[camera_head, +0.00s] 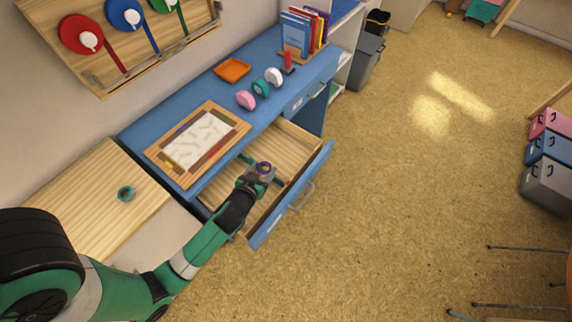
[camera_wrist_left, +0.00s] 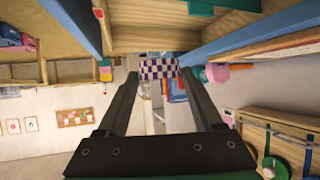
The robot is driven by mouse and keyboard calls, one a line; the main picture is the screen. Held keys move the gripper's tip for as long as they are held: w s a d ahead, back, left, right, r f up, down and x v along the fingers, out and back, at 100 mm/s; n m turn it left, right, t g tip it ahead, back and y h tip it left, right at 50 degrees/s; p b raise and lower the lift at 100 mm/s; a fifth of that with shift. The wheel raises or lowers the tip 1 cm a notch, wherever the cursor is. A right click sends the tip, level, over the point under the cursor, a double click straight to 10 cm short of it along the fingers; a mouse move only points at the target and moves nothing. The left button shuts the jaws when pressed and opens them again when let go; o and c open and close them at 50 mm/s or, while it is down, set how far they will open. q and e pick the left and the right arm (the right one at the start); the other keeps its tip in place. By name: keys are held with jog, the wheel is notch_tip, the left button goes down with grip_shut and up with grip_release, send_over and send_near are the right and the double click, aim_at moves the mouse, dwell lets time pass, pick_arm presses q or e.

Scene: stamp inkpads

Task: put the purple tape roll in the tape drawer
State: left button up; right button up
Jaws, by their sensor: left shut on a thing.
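The purple tape roll (camera_head: 264,168) is held in my left gripper (camera_head: 262,172), which is shut on it. In the left wrist view the roll shows as a purple-and-white checkered band (camera_wrist_left: 159,68) between the fingertips (camera_wrist_left: 158,76). In the head view the gripper and roll appear over the open drawer (camera_head: 290,207), which has a blue front and pale wooden inside. The height of the roll above the drawer floor is hard to tell. My arm hides part of the drawer. Any writing on the drawer label is too small to read. My right gripper is not in view.
On the blue desk (camera_head: 213,92) stand pink (camera_head: 246,100), teal (camera_head: 261,88) and white (camera_head: 274,76) rolls, an orange tray (camera_head: 232,69) and a framed board (camera_head: 182,179). A teal ring (camera_head: 126,193) lies on the wooden side table. A shut drawer (camera_head: 304,99) is farther along.

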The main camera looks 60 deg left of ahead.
aim_at(258, 168)
pick_arm(q)
jog(key=shift+s+a+f+n+g+b, duration=0.2)
jog(key=shift+a+f+n+g+b, duration=0.1)
jog(key=shift+a+f+b, duration=0.8)
jog(key=shift+s+a+f+y, duration=0.1)
jog(key=shift+s+a+y, duration=0.05)
jog(key=shift+s+y, duration=0.15)
jog(key=shift+w+a, duration=0.1)
jog(key=shift+w, duration=0.15)
jog(key=b+x, duration=0.2)
jog(key=x, duration=0.3)
jog(key=d+f+b+x, duration=0.1)
jog(key=b+x, duration=0.2)
jog(key=x, duration=0.2)
jog(key=w+d+b+x, duration=0.1)
jog(key=b+x, duration=0.1)
jog(key=x, duration=0.3)
jog(key=shift+w+f+b, duration=0.1)
jog(key=shift+f+b, duration=0.2)
jog(key=shift+f, duration=0.05)
jog(key=shift+w+a+f, duration=0.2)
jog(key=shift+w+f, duration=0.1)
jog(key=shift+w, duration=0.05)
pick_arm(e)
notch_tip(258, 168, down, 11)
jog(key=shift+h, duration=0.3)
